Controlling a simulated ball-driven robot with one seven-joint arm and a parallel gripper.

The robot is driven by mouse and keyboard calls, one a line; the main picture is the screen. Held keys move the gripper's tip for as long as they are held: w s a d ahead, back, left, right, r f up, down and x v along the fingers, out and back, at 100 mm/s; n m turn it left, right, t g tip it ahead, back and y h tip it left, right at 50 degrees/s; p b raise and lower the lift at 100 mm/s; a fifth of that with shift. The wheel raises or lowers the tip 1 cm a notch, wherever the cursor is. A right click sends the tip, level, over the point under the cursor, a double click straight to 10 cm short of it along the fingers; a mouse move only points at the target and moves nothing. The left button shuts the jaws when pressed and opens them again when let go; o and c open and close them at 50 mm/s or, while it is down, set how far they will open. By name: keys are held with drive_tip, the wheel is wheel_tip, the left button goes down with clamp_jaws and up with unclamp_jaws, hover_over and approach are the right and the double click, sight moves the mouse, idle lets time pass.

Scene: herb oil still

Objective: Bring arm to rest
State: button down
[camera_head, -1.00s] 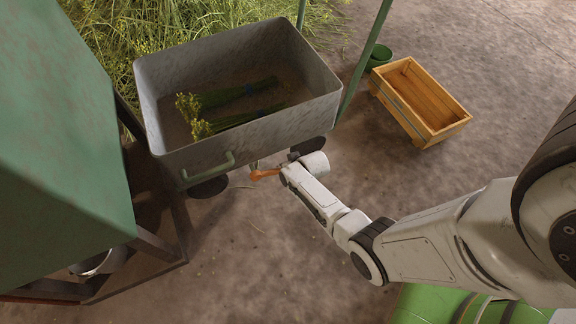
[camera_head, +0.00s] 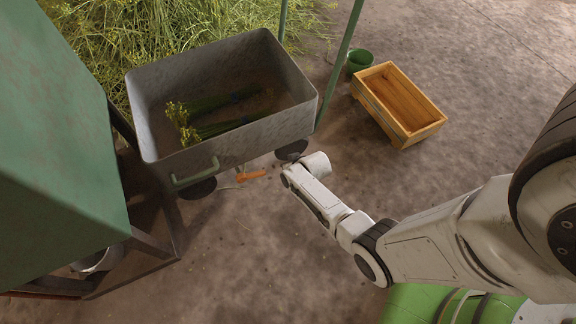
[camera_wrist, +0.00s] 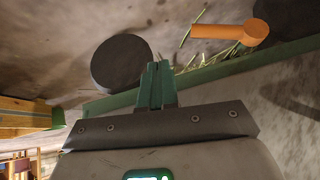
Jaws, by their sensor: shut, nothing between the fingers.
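My gripper's two green fingers (camera_wrist: 155,86) are pressed together in the wrist view, with nothing between them. In the head view my white arm reaches in from the right, bent, and its wrist end is over bare floor near the front right of the grey cart (camera_head: 240,152). The fingers are hard to make out there.
The cart holds bundles of yellow-flowered herbs (camera_head: 215,128). An orange handle (camera_head: 250,175) lies by its front edge and also shows in the wrist view (camera_wrist: 225,32). A wooden crate (camera_head: 428,127) and green bucket (camera_head: 360,61) stand right. A green housing (camera_head: 60,150) is left.

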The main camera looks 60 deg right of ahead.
idle(0.5)
drive_tip(key=s+a+r+n+g+y, duration=0.1)
drive_tip(key=s+a+r+n+g, duration=0.2)
drive_tip(key=s+a+r, duration=0.65)
drive_tip(key=s+a+r+n+g+y, duration=0.15)
drive_tip(key=s+a+r+n, duration=0.4)
drive_tip(key=r, duration=0.75)
wheel_tip(320, 180, up, 32)
drive_tip(key=s+a+m+g+p, duration=0.1)
drive_tip(key=p, duration=2.9)
drive_tip(key=shift+s+a+f+m+p, duration=0.15)
drive_tip(key=shift+a+f+m+p, duration=0.1)
drive_tip(key=shift+a+m+p, duration=0.15)
